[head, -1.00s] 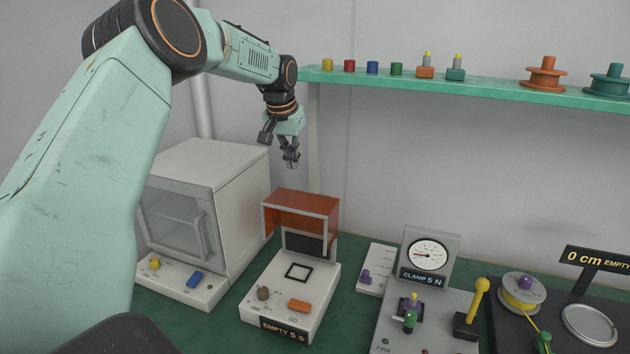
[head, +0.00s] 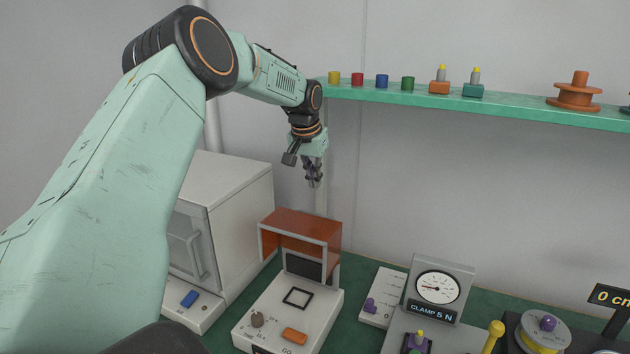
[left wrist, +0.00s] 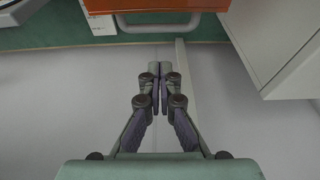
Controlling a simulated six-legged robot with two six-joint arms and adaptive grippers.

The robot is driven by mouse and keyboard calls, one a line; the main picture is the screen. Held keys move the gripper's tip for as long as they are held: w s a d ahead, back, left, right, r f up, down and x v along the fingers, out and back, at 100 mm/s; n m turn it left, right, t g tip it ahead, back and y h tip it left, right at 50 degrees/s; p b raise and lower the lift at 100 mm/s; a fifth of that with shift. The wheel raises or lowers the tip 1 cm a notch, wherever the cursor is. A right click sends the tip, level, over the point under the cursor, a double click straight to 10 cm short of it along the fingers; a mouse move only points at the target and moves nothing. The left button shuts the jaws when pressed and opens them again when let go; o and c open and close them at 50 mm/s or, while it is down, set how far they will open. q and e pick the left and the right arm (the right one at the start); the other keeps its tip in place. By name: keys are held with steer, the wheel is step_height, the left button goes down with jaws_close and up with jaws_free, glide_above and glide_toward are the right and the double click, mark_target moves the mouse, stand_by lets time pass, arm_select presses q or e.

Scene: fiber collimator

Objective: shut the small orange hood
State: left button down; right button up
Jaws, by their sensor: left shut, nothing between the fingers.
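The small orange hood (head: 303,226) is raised open on a small white device (head: 283,323) with a dark square outline, a knob and an orange button on its top. In the left wrist view the orange hood (left wrist: 155,7) shows at the top edge with a pale frame bar under it. My left gripper (head: 314,183) is above and slightly behind the hood, pointing down and apart from it. Its fingers (left wrist: 161,70) are together with nothing between them. My right gripper is not in view.
A white oven-like box (head: 235,205) stands left of the device. A gauge unit (head: 437,288) and a spool (head: 543,333) stand to the right. A green shelf (head: 510,110) with small coloured parts runs along the wall near my left wrist.

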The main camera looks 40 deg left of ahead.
arm_select(q)
steer(key=x, duration=0.8)
steer(key=shift+s+d+r+p, duration=0.2)
steer(key=shift+s+d+p, duration=0.1)
steer(key=shift+s, duration=0.4)
steer(key=shift+s+d+r+p, duration=0.15)
steer(key=shift+s+p, duration=0.15)
steer(key=shift+s, duration=0.4)
steer(key=shift+s+d+r+p, duration=0.2)
steer(key=shift+s+d+p, duration=0.1)
steer(key=shift+s, duration=0.45)
